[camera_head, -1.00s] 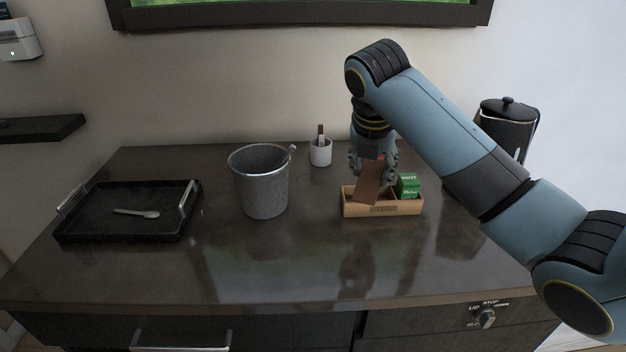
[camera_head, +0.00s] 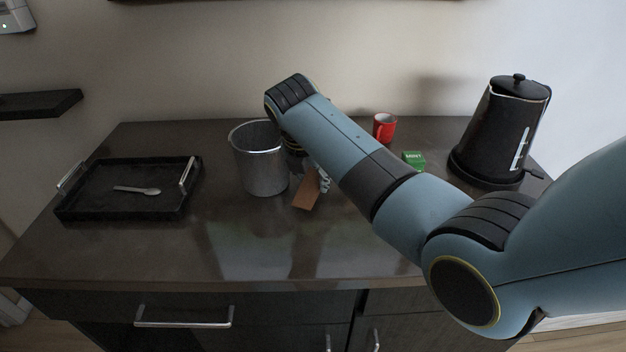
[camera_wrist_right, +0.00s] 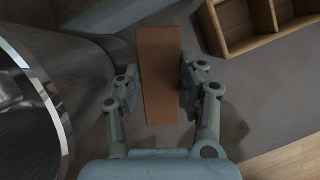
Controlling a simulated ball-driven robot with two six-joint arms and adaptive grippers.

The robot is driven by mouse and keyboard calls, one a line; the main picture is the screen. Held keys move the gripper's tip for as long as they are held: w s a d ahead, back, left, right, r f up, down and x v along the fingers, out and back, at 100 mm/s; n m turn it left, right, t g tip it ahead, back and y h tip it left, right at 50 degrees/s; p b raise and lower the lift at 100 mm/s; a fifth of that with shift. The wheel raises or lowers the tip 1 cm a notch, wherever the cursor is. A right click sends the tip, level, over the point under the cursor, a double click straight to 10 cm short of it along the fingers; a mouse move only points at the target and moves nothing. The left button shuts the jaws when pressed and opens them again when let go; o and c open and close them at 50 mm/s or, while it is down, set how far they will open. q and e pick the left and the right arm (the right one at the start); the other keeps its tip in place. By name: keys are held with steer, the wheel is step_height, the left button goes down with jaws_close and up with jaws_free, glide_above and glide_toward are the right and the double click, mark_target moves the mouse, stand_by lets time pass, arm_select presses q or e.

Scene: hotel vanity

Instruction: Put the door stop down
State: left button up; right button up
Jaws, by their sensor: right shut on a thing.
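The door stop is a flat reddish-brown block (camera_head: 307,190), seen at the middle of the vanity just right of the ice bucket. My right gripper (camera_head: 310,178) is shut on it, partly hidden behind my arm. In the right wrist view the door stop (camera_wrist_right: 158,60) lies between the two fingers of the gripper (camera_wrist_right: 158,88). I cannot tell whether its lower end touches the vanity top (camera_head: 240,235). My left gripper is not in view.
The grey metal bucket (camera_head: 258,170) stands close to the left of the gripper. A black tray (camera_head: 120,208) with a spoon lies at left. A wooden box (camera_wrist_right: 232,25) shows at right in the wrist view. A green mint box (camera_head: 413,160), red mug (camera_head: 385,127) and black kettle (camera_head: 505,130) stand right. The front middle is clear.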

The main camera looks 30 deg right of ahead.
steer(key=shift+f, duration=0.85)
steer(key=shift+f, duration=0.15)
steer(key=o, duration=1.2)
